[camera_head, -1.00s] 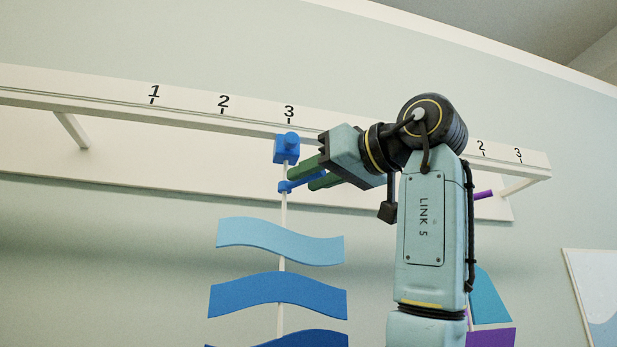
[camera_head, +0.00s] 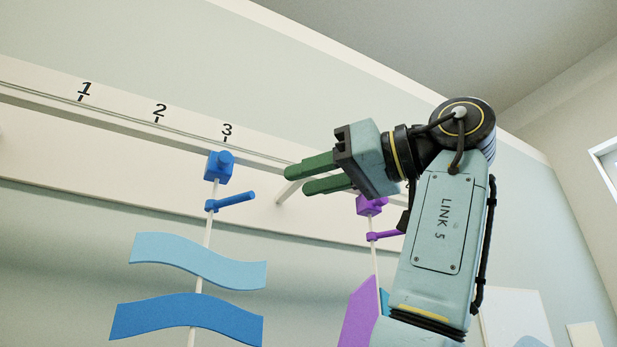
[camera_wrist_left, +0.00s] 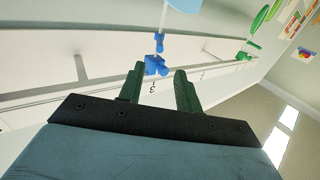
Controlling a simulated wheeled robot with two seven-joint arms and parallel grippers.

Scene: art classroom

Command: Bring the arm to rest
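My left gripper (camera_head: 298,180) is open and empty in the head view, its green fingers pointing left in front of the rail. In the left wrist view, its two green fingers (camera_wrist_left: 159,70) stand apart with bare space between them. A blue hanger block (camera_head: 219,167) hangs at the rail near mark 3, left of the fingers and apart from them. Its blue side handle (camera_head: 236,200) is free. The block also shows beyond the fingers in the left wrist view (camera_wrist_left: 155,66). My right gripper is in neither view.
The white rail (camera_head: 120,124) runs along the wall. Wavy blue panels (camera_head: 197,262) hang below the blue block. A purple hanger (camera_head: 370,206) with a purple panel (camera_head: 358,312) hangs close behind my arm. A green hanging piece (camera_wrist_left: 243,56) shows in the left wrist view.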

